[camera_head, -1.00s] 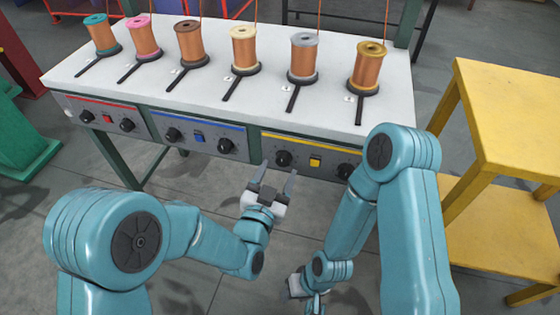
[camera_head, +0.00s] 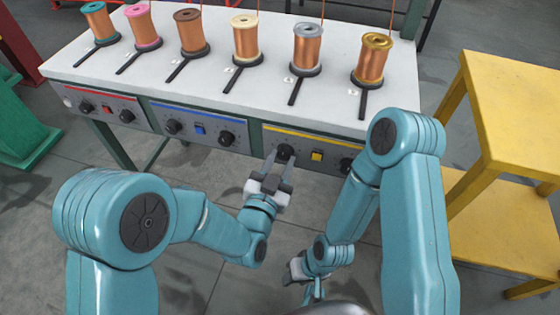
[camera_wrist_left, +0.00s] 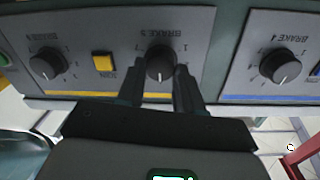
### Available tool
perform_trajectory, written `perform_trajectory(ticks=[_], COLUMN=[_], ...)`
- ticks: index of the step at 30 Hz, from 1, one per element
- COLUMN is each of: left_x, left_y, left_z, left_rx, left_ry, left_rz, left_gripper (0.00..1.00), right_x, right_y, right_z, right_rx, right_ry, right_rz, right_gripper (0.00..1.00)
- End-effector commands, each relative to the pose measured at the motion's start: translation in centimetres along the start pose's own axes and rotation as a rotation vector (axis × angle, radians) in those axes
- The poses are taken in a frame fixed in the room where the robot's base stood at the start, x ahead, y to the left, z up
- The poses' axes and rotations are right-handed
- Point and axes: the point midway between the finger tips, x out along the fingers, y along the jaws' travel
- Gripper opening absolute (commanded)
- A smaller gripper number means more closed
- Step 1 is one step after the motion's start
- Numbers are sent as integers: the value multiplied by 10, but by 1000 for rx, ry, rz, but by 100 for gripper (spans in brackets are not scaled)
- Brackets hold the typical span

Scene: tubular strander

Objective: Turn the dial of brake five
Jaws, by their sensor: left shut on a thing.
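The dial of brake five (camera_head: 285,153) is a round black knob on the yellow-striped panel (camera_head: 334,158), left of a yellow button. In the left wrist view this dial (camera_wrist_left: 160,63) sits in the middle under an upside-down "BRAKE 5" label. Its white pointer mark faces down in that picture. My left gripper (camera_head: 278,160) is at the panel, its dark fingers (camera_wrist_left: 160,85) shut on the dial, one on each side. The fingers hide part of the knob's rim. My right gripper (camera_head: 302,272) hangs low, away from the panel; its finger gap is unclear.
Beside it on the same panel are the yellow button (camera_head: 317,156) and the brake six dial (camera_wrist_left: 47,64). The brake four dial (camera_wrist_left: 281,66) is on the blue-striped panel. Copper spools (camera_head: 246,40) stand on the white bench (camera_head: 210,88). A yellow stand (camera_head: 520,110) is at right.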

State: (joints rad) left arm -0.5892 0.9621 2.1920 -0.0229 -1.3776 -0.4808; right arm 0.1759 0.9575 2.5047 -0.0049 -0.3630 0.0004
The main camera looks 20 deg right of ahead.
Motion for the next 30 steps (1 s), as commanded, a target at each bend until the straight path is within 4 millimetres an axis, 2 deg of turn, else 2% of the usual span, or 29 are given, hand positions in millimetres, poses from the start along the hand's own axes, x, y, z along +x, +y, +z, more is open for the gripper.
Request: perform_trajectory(ticks=[8, 14, 30], left_x=[2, 2, 3], left_y=[0, 1, 1], left_z=[2, 4, 3], left_rx=[28, 126, 615], left_ry=[-2, -5, -27], left_rz=[1, 1, 5], left_gripper=[5, 6, 6], right_x=[5, 19, 64], right_y=[2, 7, 26], right_z=[0, 0, -6], right_rx=[0, 0, 14], right_ry=[0, 0, 13], right_rz=[0, 0, 1], right_gripper=[43, 43, 43])
